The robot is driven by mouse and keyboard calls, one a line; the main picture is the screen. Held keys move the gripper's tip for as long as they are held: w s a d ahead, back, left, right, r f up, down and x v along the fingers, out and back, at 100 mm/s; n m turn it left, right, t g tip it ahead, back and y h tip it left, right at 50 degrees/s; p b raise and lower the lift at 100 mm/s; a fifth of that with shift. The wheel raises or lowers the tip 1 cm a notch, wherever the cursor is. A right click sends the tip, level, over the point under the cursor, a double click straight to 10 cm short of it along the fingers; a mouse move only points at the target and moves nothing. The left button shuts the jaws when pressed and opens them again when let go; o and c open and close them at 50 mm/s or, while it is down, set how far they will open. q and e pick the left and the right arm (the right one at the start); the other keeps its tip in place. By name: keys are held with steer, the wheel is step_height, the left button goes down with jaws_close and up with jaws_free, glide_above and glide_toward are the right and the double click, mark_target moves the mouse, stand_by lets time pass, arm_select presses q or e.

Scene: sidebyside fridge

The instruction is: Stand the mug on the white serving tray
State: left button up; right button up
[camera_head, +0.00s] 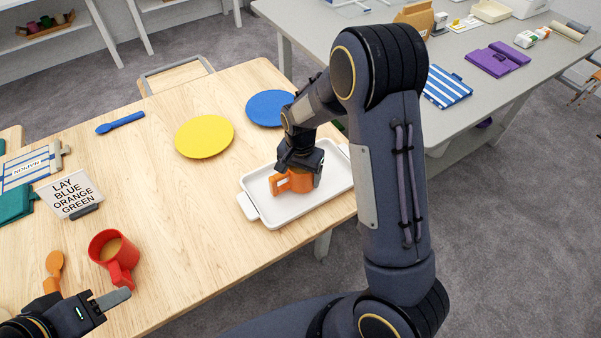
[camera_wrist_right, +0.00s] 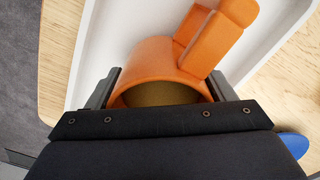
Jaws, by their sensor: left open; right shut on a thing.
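An orange mug (camera_head: 295,181) is upright over the white serving tray (camera_head: 262,206), within its rim, its handle pointing left. Its base looks at or very close to the tray floor; I cannot tell whether it touches. My right gripper (camera_head: 301,166) comes down from above and is shut on the mug. In the right wrist view the mug (camera_wrist_right: 158,62) sits between the two fingers, its brown inside partly hidden by the gripper body. My left gripper (camera_head: 104,302) is open and empty at the lower left, near a red mug (camera_head: 112,254) holding something tan.
A yellow plate (camera_head: 204,136) and a blue plate (camera_head: 268,107) lie behind the tray. A blue spoon (camera_head: 120,122), a sign (camera_head: 71,194) and an orange spoon (camera_head: 54,265) are further left. The wooden table's middle is clear. A grey table (camera_head: 470,120) stands behind, at right.

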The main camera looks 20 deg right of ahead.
steer(key=shift+f, duration=0.15)
steer(key=o, duration=1.4)
step_height(320, 180, up, 11)
steer(key=s+d+r+n+t+y, duration=0.1)
steer(key=s+r+n+y, duration=0.1)
steer(key=s+r, duration=0.45)
steer(key=s+a+n+t, duration=0.1)
steer(key=s+n, duration=0.1)
steer(key=s, duration=0.3)
steer(key=s+a+r+n+t+y, duration=0.1)
steer(key=s+n+t, duration=0.1)
steer(key=s, duration=0.4)
steer(key=s+r+n+t, duration=0.1)
steer(key=s+n, duration=0.1)
steer(key=s, duration=0.4)
steer(key=shift+s+a+r+t+y, duration=0.1)
steer(key=shift+a+t+y, duration=0.3)
